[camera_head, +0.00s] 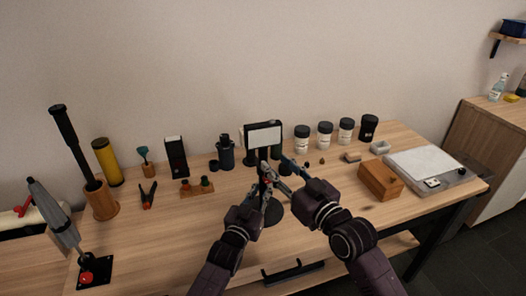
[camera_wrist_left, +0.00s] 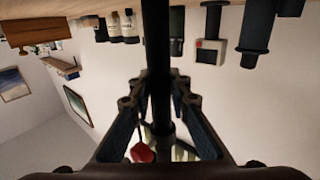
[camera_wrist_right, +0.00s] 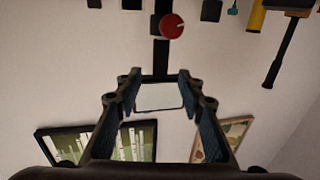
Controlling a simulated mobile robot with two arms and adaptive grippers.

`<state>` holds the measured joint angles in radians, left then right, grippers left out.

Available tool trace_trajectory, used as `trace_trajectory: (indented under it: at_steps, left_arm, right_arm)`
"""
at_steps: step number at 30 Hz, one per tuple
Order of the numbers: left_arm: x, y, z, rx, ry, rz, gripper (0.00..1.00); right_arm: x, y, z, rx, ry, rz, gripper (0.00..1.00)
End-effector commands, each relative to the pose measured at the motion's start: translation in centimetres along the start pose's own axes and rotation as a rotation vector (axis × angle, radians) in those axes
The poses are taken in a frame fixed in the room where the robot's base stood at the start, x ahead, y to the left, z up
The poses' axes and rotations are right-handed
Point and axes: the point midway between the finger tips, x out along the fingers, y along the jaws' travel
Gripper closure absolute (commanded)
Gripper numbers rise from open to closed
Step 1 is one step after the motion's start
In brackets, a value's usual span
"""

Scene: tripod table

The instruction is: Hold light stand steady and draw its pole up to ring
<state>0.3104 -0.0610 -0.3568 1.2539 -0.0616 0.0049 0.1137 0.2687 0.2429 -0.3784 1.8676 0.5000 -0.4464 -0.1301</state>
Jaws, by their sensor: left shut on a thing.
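The light stand has a pale rectangular light panel (camera_head: 264,138), a black pole (camera_wrist_left: 157,45) and a round dark base (camera_head: 273,213) on the table. My left gripper (camera_head: 265,190) is shut on the pole; in the left wrist view the pole passes between its fingers. A red knob (camera_wrist_left: 143,152) shows beside the pole there. My right gripper (camera_head: 281,168) is open, higher up beside the pole. In the right wrist view the pole, with a red knob (camera_wrist_right: 172,26), and the panel (camera_wrist_right: 158,97) line up between its spread fingers. I cannot make out a ring on the pole.
A wooden box (camera_head: 380,180) and a grey-white board (camera_head: 425,172) lie on the right. Several dark-lidded jars (camera_head: 325,136) stand at the back. Pliers (camera_head: 149,195), a small wooden rack (camera_head: 197,188) and a yellow cylinder (camera_head: 107,161) are on the left. The table front is fairly clear.

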Motion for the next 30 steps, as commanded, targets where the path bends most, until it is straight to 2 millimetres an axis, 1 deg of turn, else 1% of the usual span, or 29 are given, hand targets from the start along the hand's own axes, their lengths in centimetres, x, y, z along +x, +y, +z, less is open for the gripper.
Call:
trace_trajectory:
  at_steps: [1, 6, 9, 12, 18, 25, 26, 30]
  left_arm:
    - [0.0, 0.0, 0.1, 0.000, -0.001, 0.000, 1.00]
    - [0.0, 0.0, 0.1, 0.000, -0.001, 0.000, 1.00]
    - [0.0, 0.0, 0.1, 0.000, -0.001, 0.000, 1.00]
    - [0.0, 0.0, 0.1, 0.000, -0.001, 0.000, 1.00]
    - [0.0, 0.0, 0.1, 0.000, -0.001, 0.000, 1.00]
    - [0.0, 0.0, 0.1, 0.000, -0.001, 0.000, 1.00]
    - [0.0, 0.0, 0.1, 0.000, -0.001, 0.000, 1.00]
    - [0.0, 0.0, 0.1, 0.000, -0.001, 0.000, 1.00]
  right_arm:
    - [1.2, -0.1, -0.2, 0.001, 0.003, -0.001, 0.64]
    - [4.5, -0.1, -0.1, 0.001, 0.001, -0.001, 0.64]
    - [5.9, -0.1, -0.1, 0.001, 0.000, -0.001, 0.64]
    - [6.9, -0.1, -0.1, 0.000, 0.001, 0.000, 0.64]
    - [7.8, -0.1, 0.0, -0.001, 0.000, -0.001, 0.64]
    - [7.8, -0.1, 0.0, -0.001, 0.000, 0.000, 0.64]
    - [7.8, -0.1, 0.0, -0.001, 0.000, 0.000, 0.65]
    - [7.8, -0.1, 0.0, -0.001, 0.000, 0.000, 0.81]
